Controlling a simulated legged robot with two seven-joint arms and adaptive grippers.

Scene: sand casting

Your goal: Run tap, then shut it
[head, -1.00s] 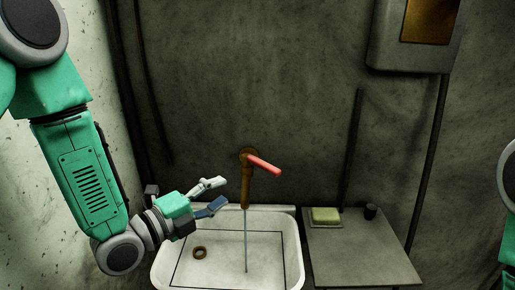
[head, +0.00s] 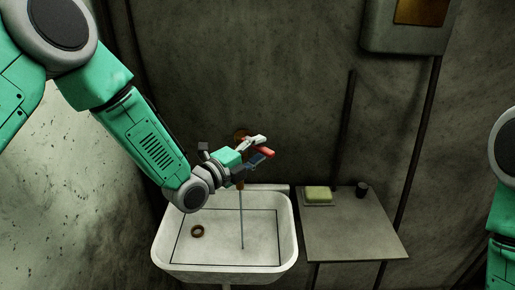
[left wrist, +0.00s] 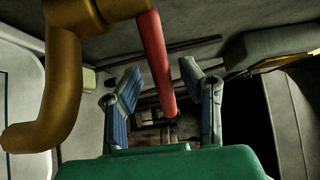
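The brass tap (left wrist: 58,85) has a red lever handle (head: 266,152) pointing to the right in the head view. A thin stream of water (head: 241,220) falls from the spout into the white sink (head: 283,262). My left gripper (head: 260,147) is at the tap with its fingers open on either side of the lever. In the left wrist view the red handle (left wrist: 157,60) reaches between the two spread fingers (left wrist: 165,92), with gaps on both sides. My arm hides most of the tap body in the head view. My right gripper is out of view; only part of my right arm shows.
A grey side table (head: 350,238) stands right of the sink, with a green soap (head: 318,194) and a dark cup (head: 361,191) at its back. A wall box (head: 408,42) hangs at upper right.

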